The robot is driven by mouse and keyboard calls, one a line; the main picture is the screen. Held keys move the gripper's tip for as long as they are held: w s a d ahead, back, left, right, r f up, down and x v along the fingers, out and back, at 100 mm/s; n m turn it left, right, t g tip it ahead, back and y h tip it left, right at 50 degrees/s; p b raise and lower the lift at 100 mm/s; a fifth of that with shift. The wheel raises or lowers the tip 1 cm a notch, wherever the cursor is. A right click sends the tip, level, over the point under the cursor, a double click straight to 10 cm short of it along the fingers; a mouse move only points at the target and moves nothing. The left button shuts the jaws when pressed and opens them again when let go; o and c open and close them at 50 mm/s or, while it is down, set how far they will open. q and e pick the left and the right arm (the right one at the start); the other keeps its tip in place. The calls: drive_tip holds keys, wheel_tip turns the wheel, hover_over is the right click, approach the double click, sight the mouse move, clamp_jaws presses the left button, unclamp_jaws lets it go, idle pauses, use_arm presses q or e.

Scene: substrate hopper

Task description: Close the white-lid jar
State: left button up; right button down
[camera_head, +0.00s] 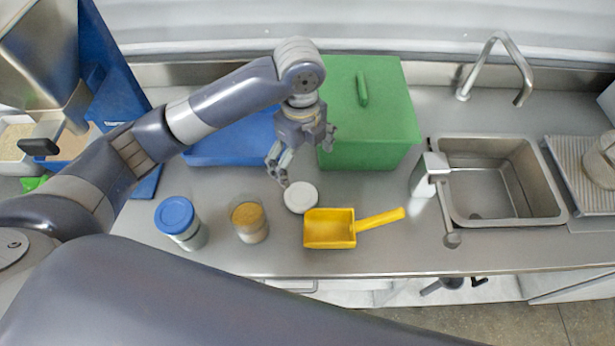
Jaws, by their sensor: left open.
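The white lid (300,197) lies flat on the steel counter, just left of the yellow scoop. An open clear jar (250,224) with tan contents stands upright to the left of the lid, apart from it. My left gripper (302,160) is open and empty, pointing down above and behind the white lid. One finger shows close to the lid's far edge in the picture; I cannot tell its height above it. My right gripper is not in view.
A jar with a blue lid (178,222) stands left of the open jar. A yellow scoop (332,228) lies right of the lid. A green box (380,115) and a blue tray (225,145) stand behind. A sink (495,180) is at right.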

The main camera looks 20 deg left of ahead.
use_arm(q)
drive_tip(key=p, duration=0.2)
hover_over(302, 197)
wheel_tip(302, 197, down, 8)
drive_tip(key=shift+f, duration=0.1)
drive_tip(key=shift+d+f, duration=0.1)
drive_tip(key=shift+f, duration=0.5)
wheel_tip(302, 197, down, 5)
drive_tip(key=shift+f+p, duration=0.1)
drive_tip(key=shift+p, duration=0.45)
drive_tip(key=shift+f, duration=0.3)
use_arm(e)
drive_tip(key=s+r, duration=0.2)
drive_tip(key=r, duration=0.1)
